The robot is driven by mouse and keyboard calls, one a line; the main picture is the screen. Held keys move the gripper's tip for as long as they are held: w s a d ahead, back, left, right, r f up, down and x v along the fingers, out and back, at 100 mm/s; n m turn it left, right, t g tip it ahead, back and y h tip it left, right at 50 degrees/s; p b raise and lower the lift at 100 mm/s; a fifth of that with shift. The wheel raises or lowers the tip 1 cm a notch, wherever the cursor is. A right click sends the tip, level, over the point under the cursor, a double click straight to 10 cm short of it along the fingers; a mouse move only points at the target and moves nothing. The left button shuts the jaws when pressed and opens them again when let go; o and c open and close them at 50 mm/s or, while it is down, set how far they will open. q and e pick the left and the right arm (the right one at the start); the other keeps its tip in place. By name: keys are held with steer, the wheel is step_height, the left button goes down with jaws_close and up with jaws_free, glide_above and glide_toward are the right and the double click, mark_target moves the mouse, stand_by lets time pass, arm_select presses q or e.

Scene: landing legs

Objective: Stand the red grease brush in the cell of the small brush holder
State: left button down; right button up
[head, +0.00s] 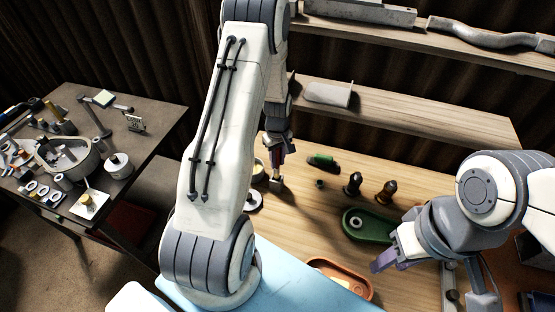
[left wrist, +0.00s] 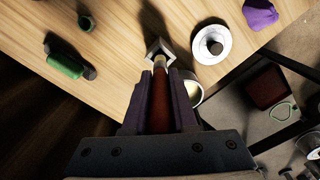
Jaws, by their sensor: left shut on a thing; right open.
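My left gripper (head: 277,148) is shut on the red grease brush (left wrist: 161,100), which shows between the purple fingers in the left wrist view (left wrist: 160,88). The brush has a dark red handle and a pale end pointing away from the gripper. The small brush holder (left wrist: 154,46) is a square, pale-rimmed cell just beyond that end. The pale end overlaps the holder's near side; I cannot tell whether it is inside the cell or above it. The holder also shows below my left gripper in the head view (head: 277,185). My right gripper (head: 388,255) is open and empty at the right.
A pale round tin (left wrist: 190,94) and a white ring-shaped dish (left wrist: 211,46) are near the holder. A shelf (head: 400,109) stands behind.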

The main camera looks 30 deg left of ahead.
mark_target(277, 172)
arm_select(q)
steer(key=shift+f+b, duration=2.4)
steer(key=shift+f, duration=0.75)
stand_by(4.1)
steer(key=c, duration=0.6)
jaws_free()
